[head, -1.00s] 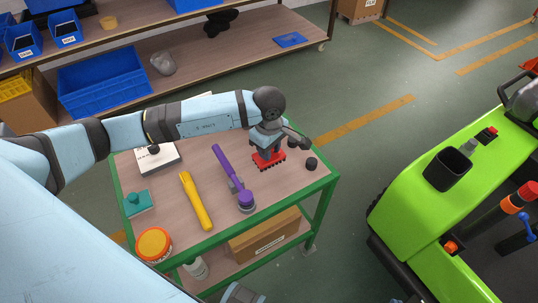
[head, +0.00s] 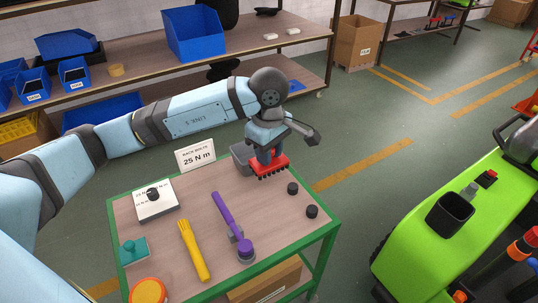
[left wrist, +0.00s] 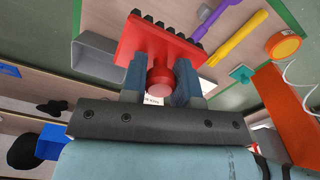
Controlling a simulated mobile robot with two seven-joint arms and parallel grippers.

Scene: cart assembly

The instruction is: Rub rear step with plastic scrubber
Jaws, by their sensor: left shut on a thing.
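The plastic scrubber (head: 273,169) is a red block with black bristles on its underside. My left gripper (head: 267,157) is shut on its round red knob and holds it above the far right part of the green-framed table. The left wrist view shows the red scrubber (left wrist: 152,42) with the knob between the two fingers (left wrist: 161,82). A bright green cart (head: 450,220) stands at the right, partly cut off by the frame. I cannot make out which part of it is the rear step. My right gripper is not in view.
The table (head: 190,233) holds a yellow brush (head: 194,250), a purple tool (head: 231,222), black knobs (head: 311,211) and a grey bin (head: 242,159) behind the scrubber. A sign (head: 195,155) stands at its back. Open floor (head: 365,190) lies between table and cart.

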